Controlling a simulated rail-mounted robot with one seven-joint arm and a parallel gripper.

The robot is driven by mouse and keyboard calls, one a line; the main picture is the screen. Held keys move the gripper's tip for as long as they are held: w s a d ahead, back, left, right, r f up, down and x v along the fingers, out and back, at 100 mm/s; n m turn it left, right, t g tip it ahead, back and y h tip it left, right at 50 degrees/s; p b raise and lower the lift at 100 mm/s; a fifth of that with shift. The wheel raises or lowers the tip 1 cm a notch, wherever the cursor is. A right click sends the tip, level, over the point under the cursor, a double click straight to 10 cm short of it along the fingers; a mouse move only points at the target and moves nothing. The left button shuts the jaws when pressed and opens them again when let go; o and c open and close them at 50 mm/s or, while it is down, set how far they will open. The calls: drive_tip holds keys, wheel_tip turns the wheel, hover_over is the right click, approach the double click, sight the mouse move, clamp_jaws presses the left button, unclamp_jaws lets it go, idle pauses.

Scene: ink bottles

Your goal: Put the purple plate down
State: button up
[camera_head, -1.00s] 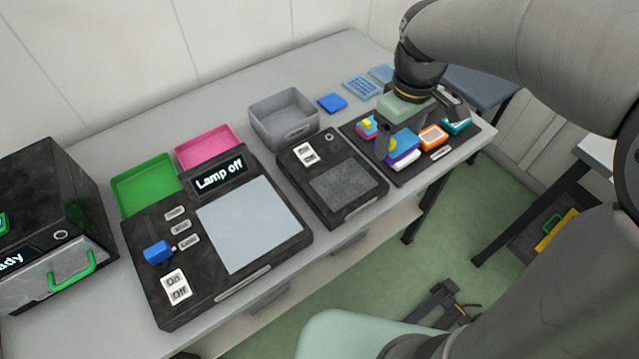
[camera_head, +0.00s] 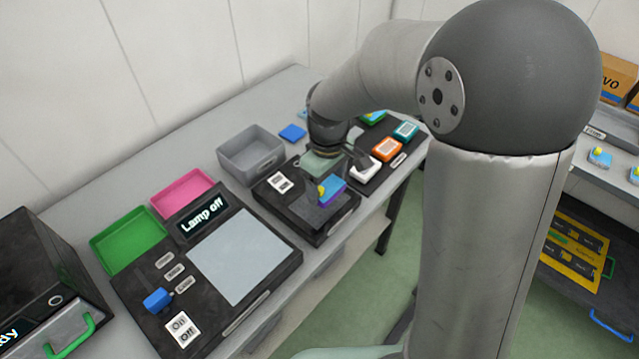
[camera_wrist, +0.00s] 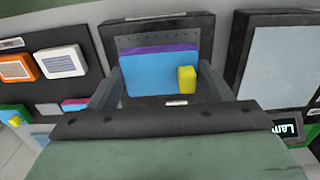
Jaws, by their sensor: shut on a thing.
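The purple plate (camera_head: 334,193) shows as a purple edge on a block with a blue face and a yellow knob. My gripper (camera_head: 328,184) is shut on this block, over the black device (camera_head: 276,194) with a grey pad. In the wrist view, the purple edge (camera_wrist: 160,48) lies along the far side of the blue face, with the yellow knob (camera_wrist: 187,79) at its right, between my fingers. The block hides much of the pad. I cannot tell whether it touches the pad or hangs just above it.
To the right, a black rack holds a white piece (camera_head: 366,171), an orange one (camera_head: 387,149) and a teal one (camera_head: 405,131). A grey bin (camera_head: 252,155) stands behind left. The lamp panel (camera_head: 205,268), with a wide pale pad, is on the left, near pink (camera_head: 182,193) and green trays (camera_head: 128,237).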

drive_tip(key=f, duration=0.1)
drive_tip(key=w+a, duration=0.1)
drive_tip(key=f, duration=0.1)
drive_tip(key=shift+w+a+f, duration=0.25)
drive_tip(key=shift+w+f, duration=0.1)
drive_tip(key=shift+w, duration=0.05)
drive_tip(key=shift+f, duration=1.5)
drive_tip(key=shift+f, duration=0.25)
drive_tip(key=o, duration=1)
drive_tip(key=shift+r, duration=0.2)
